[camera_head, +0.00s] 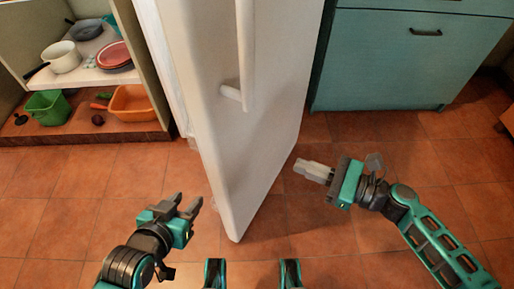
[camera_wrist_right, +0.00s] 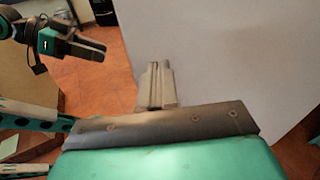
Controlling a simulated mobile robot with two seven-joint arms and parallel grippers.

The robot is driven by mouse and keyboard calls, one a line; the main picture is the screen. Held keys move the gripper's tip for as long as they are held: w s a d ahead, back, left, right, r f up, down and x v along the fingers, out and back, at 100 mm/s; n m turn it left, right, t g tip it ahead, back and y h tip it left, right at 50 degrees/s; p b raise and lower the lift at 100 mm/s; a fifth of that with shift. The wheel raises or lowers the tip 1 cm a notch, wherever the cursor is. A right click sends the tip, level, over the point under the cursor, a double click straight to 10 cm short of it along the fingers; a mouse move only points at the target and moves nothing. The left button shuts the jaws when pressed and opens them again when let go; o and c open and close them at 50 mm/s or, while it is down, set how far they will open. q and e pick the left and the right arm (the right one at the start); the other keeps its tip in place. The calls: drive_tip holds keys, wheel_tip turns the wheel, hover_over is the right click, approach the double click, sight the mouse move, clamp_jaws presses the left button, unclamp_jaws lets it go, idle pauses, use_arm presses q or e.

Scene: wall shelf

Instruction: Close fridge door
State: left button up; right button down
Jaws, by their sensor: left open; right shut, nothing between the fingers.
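The white fridge door (camera_head: 222,135) stands open in the middle of the head view, swung out toward me. Its vertical handle (camera_head: 246,60) is on the face turned to the right. My left gripper (camera_head: 187,207) is open and empty to the left of the door's lower part, apart from it. My right gripper (camera_head: 298,167) is shut and empty, just right of the door's lower face. In the right wrist view its fingers (camera_wrist_right: 158,75) point at the white door surface (camera_wrist_right: 230,60); I cannot tell whether they touch it. The fridge interior is mostly hidden behind the door.
An open shelf cabinet at the left holds a white pot (camera_head: 62,57), red plates (camera_head: 114,56), a green bin (camera_head: 47,107) and an orange bowl (camera_head: 131,103). A teal cabinet (camera_head: 385,70) stands at the back right. The tiled floor (camera_head: 330,235) around the door is clear.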

drive_tip(key=d+m, duration=0.1)
drive_tip(key=b, duration=0.2)
approach(243, 134)
drive_tip(key=shift+t, duration=0.4)
drive_tip(key=x, duration=0.7)
drive_tip(key=shift+s+f, duration=0.15)
drive_tip(key=shift+f, duration=0.05)
drive_tip(key=shift+a, duration=0.15)
